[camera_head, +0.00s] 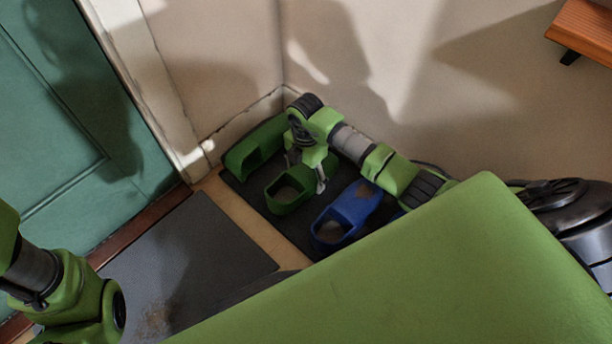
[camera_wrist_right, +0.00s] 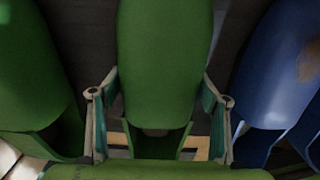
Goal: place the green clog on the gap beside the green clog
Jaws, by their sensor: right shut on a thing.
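My right gripper (camera_head: 305,172) is shut on a green clog (camera_head: 290,190), with one finger on each side of it. In the right wrist view the held clog (camera_wrist_right: 163,70) fills the middle between the fingers (camera_wrist_right: 160,110). It is over the dark mat, between the other green clog (camera_head: 256,146) on its left and a blue clog (camera_head: 345,215) on its right. I cannot tell whether it touches the mat. The other green clog also shows at the left of the wrist view (camera_wrist_right: 35,75). My left arm shows at the lower left, but its fingers are out of view.
The dark mat (camera_head: 240,187) lies in the wall corner. The blue clog (camera_wrist_right: 280,70) stands close on the right. A grey doormat (camera_head: 200,245) lies before the green door (camera_head: 75,110). A wooden piece of furniture (camera_head: 585,32) is at the upper right.

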